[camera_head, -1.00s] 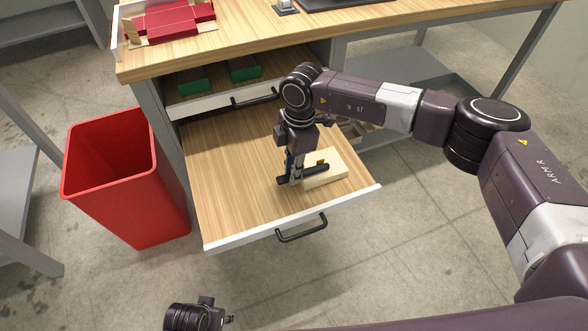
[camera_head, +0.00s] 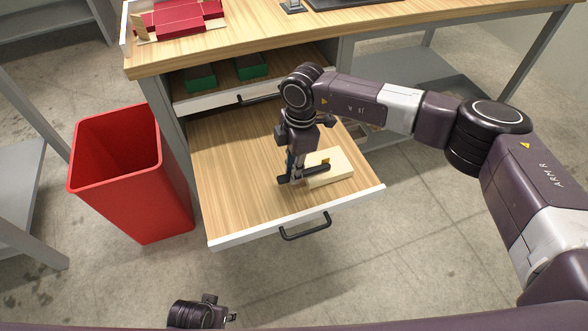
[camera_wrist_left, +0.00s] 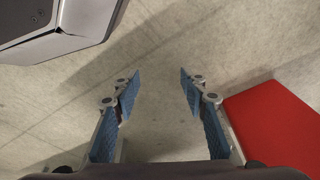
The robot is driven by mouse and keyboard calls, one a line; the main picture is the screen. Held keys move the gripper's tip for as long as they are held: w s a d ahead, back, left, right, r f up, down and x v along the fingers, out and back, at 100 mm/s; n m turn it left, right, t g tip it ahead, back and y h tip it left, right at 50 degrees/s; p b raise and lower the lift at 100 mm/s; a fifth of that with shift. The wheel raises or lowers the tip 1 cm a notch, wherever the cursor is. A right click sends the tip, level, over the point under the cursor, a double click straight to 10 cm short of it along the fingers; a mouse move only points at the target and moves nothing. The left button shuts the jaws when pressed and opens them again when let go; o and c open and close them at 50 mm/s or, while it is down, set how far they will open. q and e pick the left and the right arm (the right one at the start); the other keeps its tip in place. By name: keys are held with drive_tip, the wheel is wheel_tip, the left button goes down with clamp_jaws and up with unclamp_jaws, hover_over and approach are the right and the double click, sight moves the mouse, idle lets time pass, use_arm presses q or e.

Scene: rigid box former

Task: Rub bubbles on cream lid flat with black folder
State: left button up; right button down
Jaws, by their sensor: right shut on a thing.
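A cream box with its cream lid (camera_head: 338,168) sits on the open lower drawer's wooden bottom, near the front right. A small dark-yellow patch shows at its back edge. My right gripper (camera_head: 295,175) points down at the box's left end, shut on the black folder (camera_head: 316,170). The folder is a dark bar that reaches over the left part of the lid. Whether it presses on the lid, and any bubbles, I cannot make out. My left gripper (camera_wrist_left: 153,92) is open and empty above the bare floor, away from the drawer.
The drawer (camera_head: 230,238) stands pulled out, its left part clear. An upper drawer (camera_head: 222,95) holds green boxes (camera_head: 201,78). A red bin (camera_head: 130,185) stands left on the floor. A red unfolded box (camera_head: 180,20) lies on the bench (camera_head: 260,30).

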drive_tip(key=shift+d, duration=0.2)
use_arm(q)
drive_tip(key=shift+s+f, duration=0.35)
drive_tip(key=shift+f, duration=0.2)
use_arm(e)
drive_tip(key=shift+w+d, duration=0.15)
drive_tip(key=shift+d, duration=0.2)
use_arm(q)
drive_tip(key=shift+w+r, duration=0.1)
drive_tip(key=shift+w, duration=0.05)
use_arm(e)
drive_tip(key=shift+d, duration=0.2)
use_arm(q)
drive_tip(key=shift+f+p, duration=0.2)
drive_tip(key=shift+p, duration=0.1)
use_arm(e)
drive_tip(key=shift+w+d, duration=0.15)
drive_tip(key=shift+d, duration=0.15)
drive_tip(key=shift+d, duration=0.1)
use_arm(q)
drive_tip(key=shift+s+f, duration=0.25)
drive_tip(key=shift+f, duration=0.05)
drive_tip(key=shift+w+r, duration=0.1)
drive_tip(key=shift+r, duration=0.05)
